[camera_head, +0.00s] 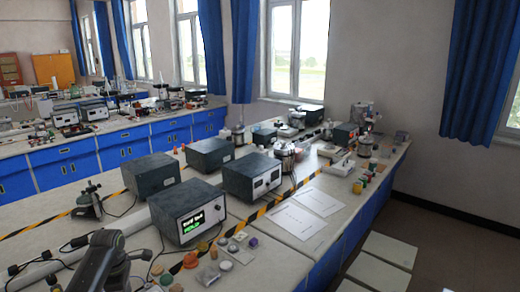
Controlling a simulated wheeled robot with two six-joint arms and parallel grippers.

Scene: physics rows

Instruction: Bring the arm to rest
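A dark grey jointed arm part (98,262) shows at the bottom left edge of the head view, in front of the near bench. It looks like a link of my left arm, with a rounded joint at its top. No gripper fingers can be made out on it. The rest of this arm is cut off by the lower picture edge. My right arm and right gripper do not show. Nothing held is visible.
The long bench (285,243) carries a lit-display instrument (187,211), more dark boxes (252,175), white sheets (303,213) and small jars. A dark stand device (88,203) is behind the arm part. Pale stools (388,249) stand right of the bench; floor farther right is clear.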

